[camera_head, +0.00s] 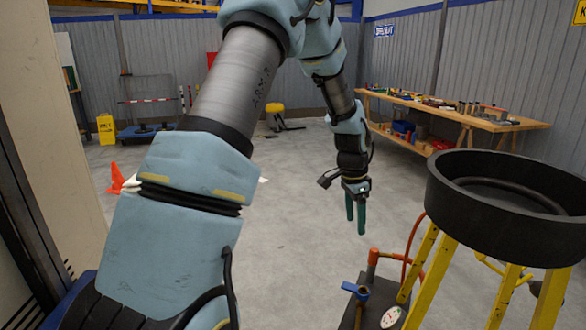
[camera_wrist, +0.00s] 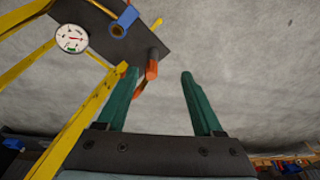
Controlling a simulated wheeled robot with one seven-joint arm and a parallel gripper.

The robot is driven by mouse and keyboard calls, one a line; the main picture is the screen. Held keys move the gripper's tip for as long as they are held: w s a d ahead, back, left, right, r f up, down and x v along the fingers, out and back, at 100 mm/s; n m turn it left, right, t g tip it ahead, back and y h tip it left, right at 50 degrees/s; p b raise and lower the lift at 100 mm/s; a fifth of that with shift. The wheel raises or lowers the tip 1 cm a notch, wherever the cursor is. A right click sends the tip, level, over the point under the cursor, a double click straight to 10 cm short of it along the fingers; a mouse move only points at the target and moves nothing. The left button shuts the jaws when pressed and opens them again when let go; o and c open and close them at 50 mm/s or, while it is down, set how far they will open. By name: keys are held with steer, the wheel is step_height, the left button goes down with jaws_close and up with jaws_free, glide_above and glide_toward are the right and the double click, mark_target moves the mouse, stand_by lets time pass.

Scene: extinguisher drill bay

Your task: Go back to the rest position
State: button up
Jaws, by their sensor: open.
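My gripper (camera_head: 356,216) hangs from my arm near the middle of the head view, with its two green fingers pointing down over the bare floor. In the wrist view the fingers (camera_wrist: 160,78) stand apart with nothing between them. The orange pipe (camera_wrist: 152,68) shows just beside the left finger there; I cannot tell whether they touch.
A black round pan (camera_head: 500,225) on yellow legs (camera_head: 420,262) stands close at right, with a pressure gauge (camera_head: 390,317) at its left. A wooden workbench (camera_head: 450,112) with tools is behind. An orange cone (camera_head: 116,178) stands at left.

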steer(key=s+a+r+n, duration=0.2)
steer(key=s+a+n, duration=0.2)
steer(key=a, duration=0.5)
steer(key=s+a+r+n+y, duration=0.1)
steer(key=s+a+r+n, duration=0.2)
steer(key=a, duration=0.6)
steer(key=s+a+r+n+t, duration=0.1)
steer(key=s+a+r+n, duration=0.1)
steer(key=s+a+n, duration=0.4)
steer(key=a+n, duration=0.1)
steer(key=a, duration=0.2)
steer(key=shift+s+a+r+n, duration=0.3)
steer(key=shift+s+a+r, duration=0.05)
steer(key=shift+a, duration=0.05)
